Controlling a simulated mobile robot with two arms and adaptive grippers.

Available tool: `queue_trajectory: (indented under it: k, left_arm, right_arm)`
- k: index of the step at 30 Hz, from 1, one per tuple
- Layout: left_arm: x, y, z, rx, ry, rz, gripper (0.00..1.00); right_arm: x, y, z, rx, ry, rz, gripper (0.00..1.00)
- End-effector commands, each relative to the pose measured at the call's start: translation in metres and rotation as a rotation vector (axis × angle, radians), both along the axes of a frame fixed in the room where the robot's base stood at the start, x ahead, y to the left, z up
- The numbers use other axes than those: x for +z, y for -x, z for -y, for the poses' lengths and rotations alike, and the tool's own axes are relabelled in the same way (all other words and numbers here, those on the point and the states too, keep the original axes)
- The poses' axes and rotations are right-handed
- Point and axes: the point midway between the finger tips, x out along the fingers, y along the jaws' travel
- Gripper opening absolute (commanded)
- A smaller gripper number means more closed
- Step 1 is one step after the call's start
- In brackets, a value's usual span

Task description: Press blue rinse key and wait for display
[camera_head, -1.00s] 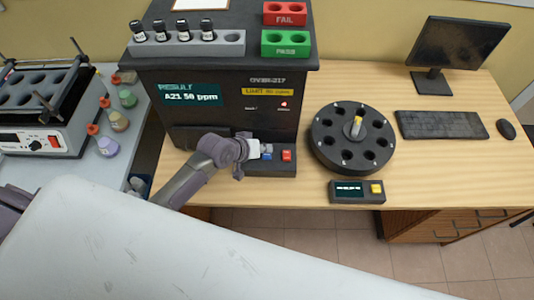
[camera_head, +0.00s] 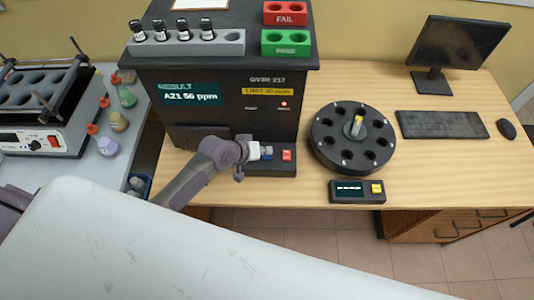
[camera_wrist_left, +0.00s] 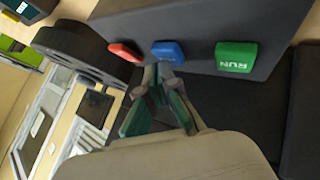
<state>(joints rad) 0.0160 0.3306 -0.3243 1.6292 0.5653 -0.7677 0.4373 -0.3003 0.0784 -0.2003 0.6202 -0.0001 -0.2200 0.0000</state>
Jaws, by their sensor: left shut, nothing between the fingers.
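The dark analyser (camera_head: 222,128) stands on the wooden bench with its display (camera_head: 190,95) lit, reading RESULT and an A21 ppm line. A small red light shows beside it. My left gripper (camera_head: 267,150) is shut and empty at the key ledge, over the blue key (camera_head: 266,157), mostly covering it. In the left wrist view my left gripper's tips (camera_wrist_left: 160,70) meet at the lower edge of the blue key (camera_wrist_left: 168,49); I cannot tell whether they touch. The green RUN key (camera_wrist_left: 236,57) and red key (camera_wrist_left: 123,52) flank it.
A black carousel (camera_head: 335,160) with a yellow-capped vial and a small display box (camera_head: 345,190) stand to the right. A vial rack (camera_head: 190,47), red FAIL (camera_head: 285,17) and green PASS (camera_head: 286,50) blocks sit atop the analyser. Bottles stand at left.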

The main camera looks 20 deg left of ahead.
Motion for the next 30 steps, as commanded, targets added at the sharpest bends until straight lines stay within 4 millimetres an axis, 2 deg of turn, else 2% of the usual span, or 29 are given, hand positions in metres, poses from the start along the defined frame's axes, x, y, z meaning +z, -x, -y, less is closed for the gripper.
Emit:
queue_trajectory:
  k: [19,30]
  left_arm:
    - [-0.0089,0.0005,0.0002,0.0,0.0,-0.002,0.0]
    - [-0.0058,0.0006,0.0002,0.0,0.0,-0.003,0.0]
  right_arm:
    - [-0.0038,0.0,0.0004,-0.001,0.0,0.0,0.37]
    - [-0.0003,0.0,0.0005,0.0,0.001,0.0,0.37]
